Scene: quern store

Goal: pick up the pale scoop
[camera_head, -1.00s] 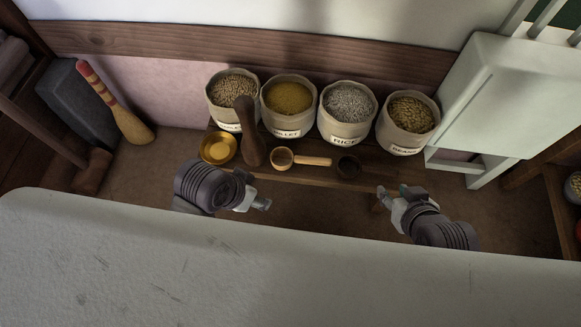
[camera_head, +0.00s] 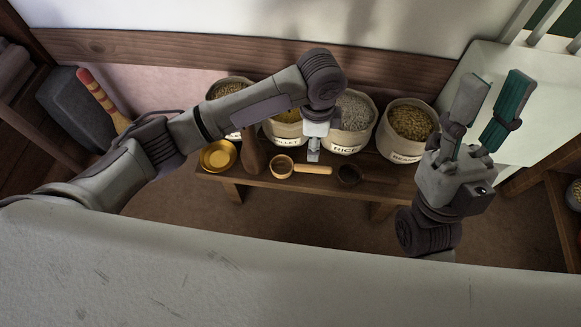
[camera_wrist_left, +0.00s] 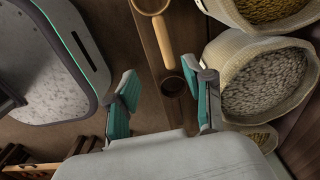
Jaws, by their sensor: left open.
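The pale scoop (camera_head: 314,169) lies on the low wooden bench in the head view, its round bowl to the left and its handle to the right. In the left wrist view its handle (camera_wrist_left: 163,42) runs down from the bowl at the top edge. My left gripper (camera_head: 314,155) hangs over the bench near the scoop's handle. Its two fingers (camera_wrist_left: 160,72) are apart in the wrist view, with no object held. My right gripper (camera_head: 492,90) is raised at the right, fingers apart and pointing up, empty, away from the scoop.
A dark scoop (camera_head: 349,174) lies just right of the pale one on the bench (camera_head: 290,189). A brass dish (camera_head: 218,156) and a dark wooden pestle (camera_head: 251,155) are to the left. Sacks, including rice (camera_head: 347,148) and beans (camera_head: 405,154), stand close behind.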

